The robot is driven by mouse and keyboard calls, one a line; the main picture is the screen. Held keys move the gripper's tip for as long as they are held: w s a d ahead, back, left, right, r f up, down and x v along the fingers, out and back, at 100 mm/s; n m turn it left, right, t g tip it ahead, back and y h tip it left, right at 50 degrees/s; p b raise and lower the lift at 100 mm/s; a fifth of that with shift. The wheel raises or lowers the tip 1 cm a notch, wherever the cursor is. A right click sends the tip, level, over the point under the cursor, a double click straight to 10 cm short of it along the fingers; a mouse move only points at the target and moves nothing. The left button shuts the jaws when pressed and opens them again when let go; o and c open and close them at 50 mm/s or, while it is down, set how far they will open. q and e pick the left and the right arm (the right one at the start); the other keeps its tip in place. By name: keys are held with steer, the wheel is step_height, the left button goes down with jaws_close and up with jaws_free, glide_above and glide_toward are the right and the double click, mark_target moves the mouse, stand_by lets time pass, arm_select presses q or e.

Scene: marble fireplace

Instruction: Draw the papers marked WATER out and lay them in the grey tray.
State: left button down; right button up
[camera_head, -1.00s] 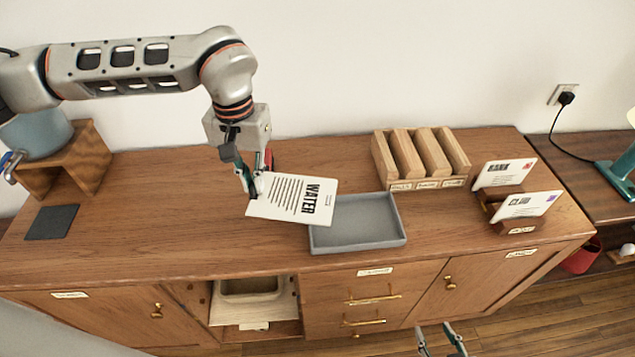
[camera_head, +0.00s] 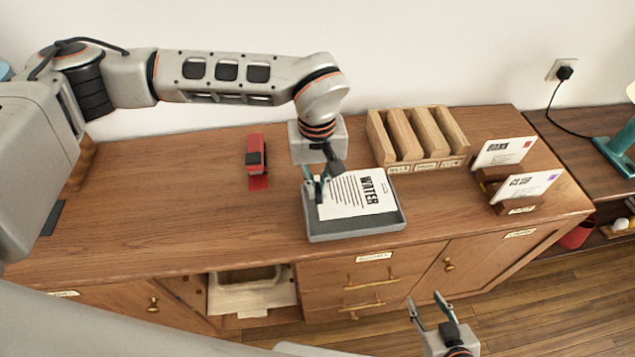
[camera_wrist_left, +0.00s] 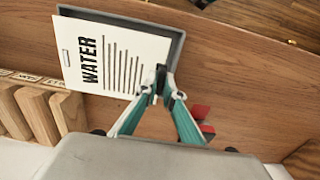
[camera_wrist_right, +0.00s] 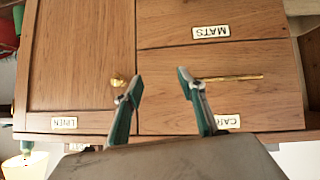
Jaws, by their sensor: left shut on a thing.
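A white paper marked WATER (camera_head: 362,196) is over the grey tray (camera_head: 355,229), inside its outline in the head view. I cannot tell whether it touches the tray floor. My left gripper (camera_head: 318,196) is shut on the paper's left edge. In the left wrist view the fingertips (camera_wrist_left: 160,92) pinch the paper (camera_wrist_left: 110,58) at its edge, and the tray rim (camera_wrist_left: 178,45) shows behind it. My right gripper (camera_head: 437,306) is open and empty in front of the cabinet, and its parted fingers also show in the right wrist view (camera_wrist_right: 163,88).
A wooden slotted sorter (camera_head: 420,140) stands behind the tray. Letters in holders (camera_head: 524,187) stand at the right. A red stapler (camera_head: 257,160) lies left of my left gripper. A cabinet compartment (camera_head: 250,290) is open below.

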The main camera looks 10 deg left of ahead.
arm_select(q)
steer(key=shift+f+b, duration=0.4)
steer(key=shift+f, duration=0.5)
steer(key=shift+f+b, duration=0.55)
steer(key=shift+f, duration=0.3)
steer(key=shift+f+b, duration=0.55)
steer(key=shift+f, duration=0.15)
steer(key=shift+f+b, duration=0.4)
steer(key=shift+f, duration=0.25)
arm_select(e)
steer(key=shift+w+a+f+y, duration=0.15)
steer(key=shift+w+a+f, duration=0.1)
steer(key=shift+a+f, duration=0.25)
steer(key=shift+w+a+f+y, duration=0.15)
steer(key=shift+w+a+f, duration=0.1)
steer(key=shift+f, duration=0.3)
steer(key=shift+s, duration=0.1)
arm_select(q)
steer(key=c, duration=2.1)
jaws_free()
